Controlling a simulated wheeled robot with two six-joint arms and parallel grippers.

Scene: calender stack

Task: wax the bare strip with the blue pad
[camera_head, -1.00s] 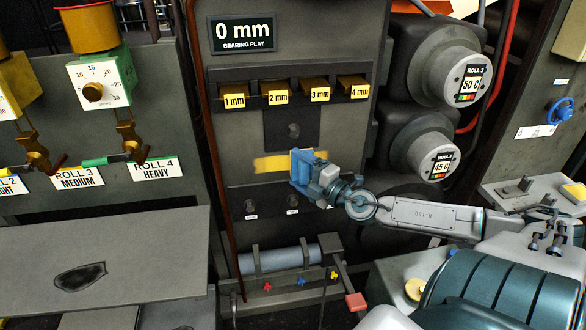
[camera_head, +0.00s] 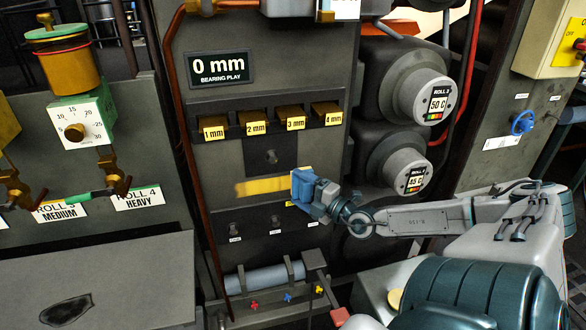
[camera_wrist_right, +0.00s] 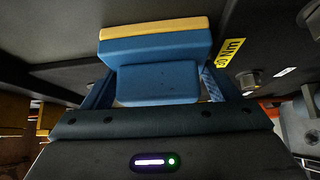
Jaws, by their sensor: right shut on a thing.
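My right gripper (camera_head: 312,192) is shut on the blue pad (camera_head: 303,184), in front of the upright dark panel. In the right wrist view the blue pad (camera_wrist_right: 155,60) sits between the fingers, with a yellow layer (camera_wrist_right: 155,27) along its far face. A yellow strip (camera_head: 262,187) runs nearly level across the panel, and the pad is at its right end. The pad hides whatever lies behind it. I cannot tell whether it touches the panel. I cannot tell bare surface from waxed on the strip. My left gripper is not in view.
Above the strip are a row of brass blocks (camera_head: 294,119) and a "0 mm" display (camera_head: 220,68). Small knobs (camera_head: 276,222) sit below it, then a grey roller (camera_head: 262,278). Round roll ends (camera_head: 408,170) project to the right. A grey table (camera_head: 100,290) stands at lower left.

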